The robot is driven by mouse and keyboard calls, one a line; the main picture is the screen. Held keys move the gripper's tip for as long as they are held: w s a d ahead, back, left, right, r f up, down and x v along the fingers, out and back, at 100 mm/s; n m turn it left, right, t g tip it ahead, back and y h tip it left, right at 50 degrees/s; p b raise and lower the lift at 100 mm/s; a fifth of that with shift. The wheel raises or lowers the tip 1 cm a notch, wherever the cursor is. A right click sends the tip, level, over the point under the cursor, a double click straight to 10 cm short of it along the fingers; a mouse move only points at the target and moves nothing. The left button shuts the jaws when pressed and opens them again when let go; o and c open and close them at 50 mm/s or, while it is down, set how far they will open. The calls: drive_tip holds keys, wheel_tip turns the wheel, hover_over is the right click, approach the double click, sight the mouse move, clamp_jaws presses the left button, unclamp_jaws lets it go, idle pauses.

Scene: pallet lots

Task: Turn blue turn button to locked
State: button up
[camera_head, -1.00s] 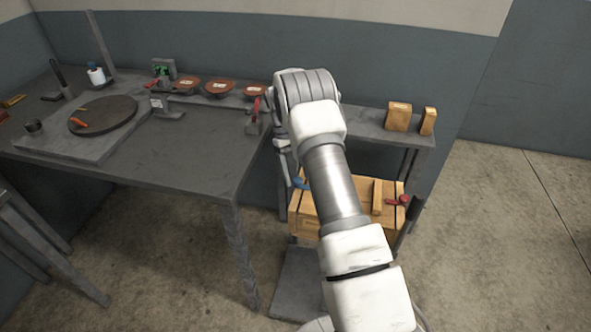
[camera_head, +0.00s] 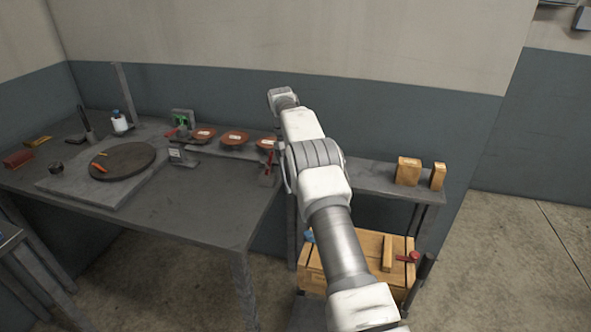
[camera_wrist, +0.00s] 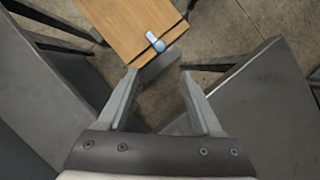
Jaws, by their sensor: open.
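The blue turn button (camera_head: 309,237) sits at the left end of the wooden crate (camera_head: 345,247), on the low shelf beside the workbench. In the wrist view the blue button (camera_wrist: 156,42) shows as a light-blue knob at the near edge of the wooden lid (camera_wrist: 128,22). My gripper (camera_wrist: 158,72) is open and empty; its fingers are apart, with the button beyond the tips and not touched. In the head view my arm hides the fingers and part of the crate. Whether the button is locked I cannot tell.
A red turn button (camera_head: 414,257) is at the crate's right end. Two wooden blocks (camera_head: 408,171) stand on the upper shelf (camera_head: 375,180). The workbench (camera_head: 205,205) at left holds a round dark plate (camera_head: 122,161) and several brown discs. Bench and shelf legs flank the crate.

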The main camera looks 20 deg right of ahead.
drive_tip(key=shift+p+v, duration=0.75)
drive_tip(key=shift+v, duration=0.45)
drive_tip(key=shift+r, duration=0.1)
drive_tip(key=s+a+r+t+p, duration=0.1)
drive_tip(key=s+r, duration=0.2)
drive_tip(key=r, duration=0.5)
drive_tip(key=s+a+r+m+t, duration=0.15)
drive_tip(key=s+r, duration=0.25)
drive_tip(key=r, duration=0.4)
drive_tip(key=s+a+r+n+t+p, duration=0.1)
drive_tip(key=s+a+r+t, duration=0.15)
drive_tip(key=r, duration=0.45)
drive_tip(key=s+a+r+m+t, duration=0.1)
drive_tip(key=s+r, duration=0.1)
drive_tip(key=s, duration=0.5)
drive_tip(key=s+a+r+t, duration=0.1)
drive_tip(key=s+r, duration=0.2)
drive_tip(key=s, duration=0.5)
drive_tip(key=s+a+f+t, duration=0.1)
drive_tip(key=s+f, duration=0.2)
drive_tip(key=s, duration=0.4)
drive_tip(key=s+a+f+t+y+p, duration=0.1)
drive_tip(key=s+f+t, duration=0.1)
drive_tip(key=s, duration=0.4)
drive_tip(key=shift+s+a+f+m, duration=0.2)
drive_tip(key=shift+s+f+m, duration=0.25)
drive_tip(key=shift+f, duration=0.15)
